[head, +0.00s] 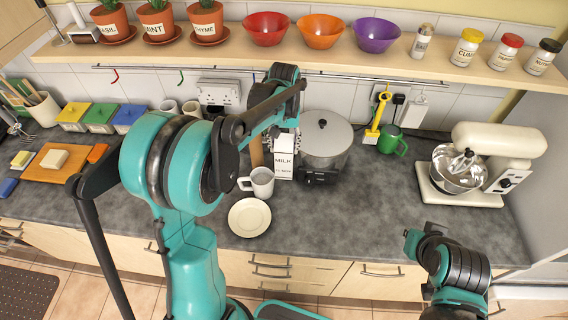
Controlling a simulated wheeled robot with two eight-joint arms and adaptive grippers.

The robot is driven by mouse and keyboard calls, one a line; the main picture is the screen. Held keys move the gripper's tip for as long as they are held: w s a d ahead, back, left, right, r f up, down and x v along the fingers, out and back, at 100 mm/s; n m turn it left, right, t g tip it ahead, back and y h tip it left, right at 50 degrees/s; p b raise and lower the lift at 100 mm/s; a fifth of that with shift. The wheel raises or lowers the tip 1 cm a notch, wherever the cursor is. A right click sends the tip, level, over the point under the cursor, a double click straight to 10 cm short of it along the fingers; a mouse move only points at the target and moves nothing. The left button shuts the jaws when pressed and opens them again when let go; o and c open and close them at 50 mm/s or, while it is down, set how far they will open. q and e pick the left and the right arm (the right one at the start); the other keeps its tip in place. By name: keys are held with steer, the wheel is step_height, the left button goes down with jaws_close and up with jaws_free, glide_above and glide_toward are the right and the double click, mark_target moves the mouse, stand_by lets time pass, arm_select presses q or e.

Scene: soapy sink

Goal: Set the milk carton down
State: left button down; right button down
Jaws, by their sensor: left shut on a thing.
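The white milk carton (283,168) stands upright at the middle of the grey counter, between a white mug and a grey lidded pot. My left gripper (284,143) reaches down from above and is shut on the carton's top. The arm partly hides the fingers. I cannot tell whether the carton's base touches the counter. My right arm shows at the lower right, in front of the counter, but its fingertips cannot be made out.
The white mug (261,183) and a cream plate (249,217) are close by on the left and front. The pot (325,143) is close on the right. A green mug (393,141) and a stand mixer (470,165) stand further right. The counter (370,210) is clear at front right.

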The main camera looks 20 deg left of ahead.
mark_target(284, 163)
arm_select(q)
step_height(284, 163, down, 9)
steer(key=shift+b, duration=0.45)
steer(key=shift+s+f, duration=0.1)
steer(key=c, duration=0.6)
jaws_free()
steer(key=shift+c, duration=0.2)
